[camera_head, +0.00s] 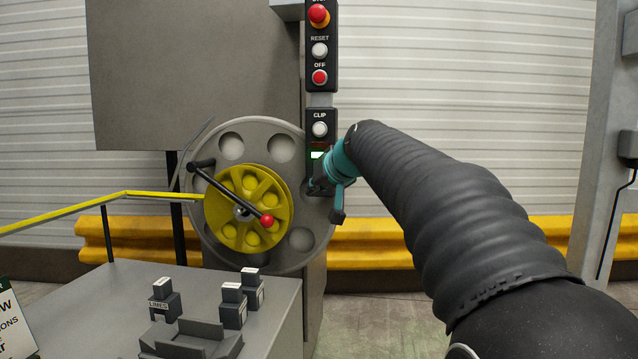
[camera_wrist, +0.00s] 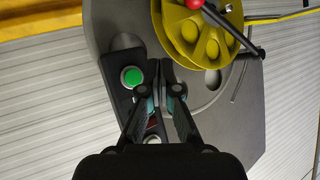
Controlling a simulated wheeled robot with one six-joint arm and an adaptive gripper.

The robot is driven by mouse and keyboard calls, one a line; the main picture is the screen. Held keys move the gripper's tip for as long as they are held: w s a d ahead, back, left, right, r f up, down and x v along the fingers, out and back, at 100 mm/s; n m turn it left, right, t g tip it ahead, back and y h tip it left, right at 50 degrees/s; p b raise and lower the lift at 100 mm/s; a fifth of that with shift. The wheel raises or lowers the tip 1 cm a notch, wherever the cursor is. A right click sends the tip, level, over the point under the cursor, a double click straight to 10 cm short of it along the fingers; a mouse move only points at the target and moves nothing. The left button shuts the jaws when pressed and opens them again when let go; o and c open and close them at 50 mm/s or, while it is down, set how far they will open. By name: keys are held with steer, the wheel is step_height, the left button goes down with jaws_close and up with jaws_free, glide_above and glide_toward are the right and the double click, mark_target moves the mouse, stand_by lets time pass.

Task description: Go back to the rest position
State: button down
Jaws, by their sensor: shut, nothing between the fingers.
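My gripper (camera_head: 318,187) reaches from the right to the narrow black control panel (camera_head: 312,110) on the machine. In the wrist view its two dark fingers (camera_wrist: 160,72) are together with nothing between them. They are beside a green button (camera_wrist: 131,76) on the panel; I cannot tell how far they are from the surface. In the head view the gripper hides the panel's lower end.
A large grey wheel (camera_head: 232,146) with a yellow hub (camera_head: 277,196) and red-knobbed crank (camera_head: 267,221) stands left of the gripper. A grey cabinet (camera_head: 270,300) with several labelled levers is lower left. A yellow rail (camera_head: 370,243) runs behind. A grey post (camera_head: 600,120) stands right.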

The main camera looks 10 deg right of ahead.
stand_by(0.4)
steer(key=s+d+f+m+g+h, duration=0.1)
steer(key=s+f+g, duration=0.1)
steer(key=s+f, duration=0.35)
steer(key=s+f+g, duration=0.2)
steer(key=s+f, duration=0.1)
steer(key=f, duration=0.6)
steer(key=s+f, duration=0.4)
steer(key=s, duration=0.6)
steer(key=s+f+g+h+p, duration=0.1)
steer(key=s+f, duration=0.3)
steer(key=s, duration=0.6)
steer(key=s+f+g+h+p, duration=0.1)
steer(key=s+f, duration=0.3)
steer(key=s, duration=0.6)
steer(key=shift+s+a+f+n, duration=0.15)
steer(key=shift+s+a+n, duration=0.15)
steer(key=shift+s+a, duration=0.1)
